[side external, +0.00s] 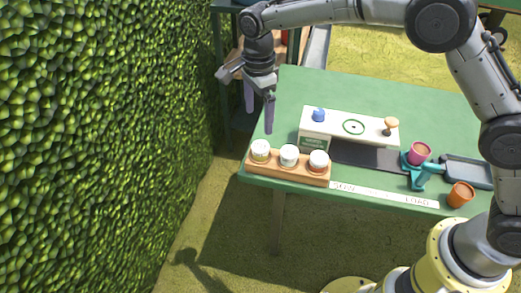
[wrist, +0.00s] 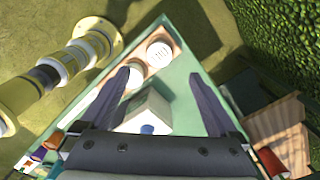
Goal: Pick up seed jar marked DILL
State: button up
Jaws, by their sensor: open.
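Three white-lidded jars stand in a row in a wooden rack (side external: 290,171) at the table's front left: a left jar (side external: 260,150), a middle jar (side external: 289,155) and a right jar (side external: 319,161). I cannot read their labels, so I cannot tell which is marked DILL. My gripper (side external: 259,112) is open and empty, pointing down above the table's left edge, behind and above the left jar. In the wrist view, one jar (wrist: 160,53) shows clearly ahead between the fingers, and another (wrist: 135,76) is beside the left finger. The third is mostly hidden there.
A cream box (side external: 345,128) with a blue knob and an orange-topped knob stands behind the rack. A pink pot (side external: 419,153) on a teal stand, a grey tray (side external: 468,172) and an orange pot (side external: 461,194) are at right. A hedge (side external: 100,130) rises left. The back table is clear.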

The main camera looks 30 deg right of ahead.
aim_at(260, 146)
jog(key=f, duration=1.2)
jog(key=shift+d, duration=0.2)
jog(key=shift+r, duration=0.1)
jog(key=c, duration=1.5)
jog(key=shift+o, duration=0.2)
jog(key=shift+r, duration=0.15)
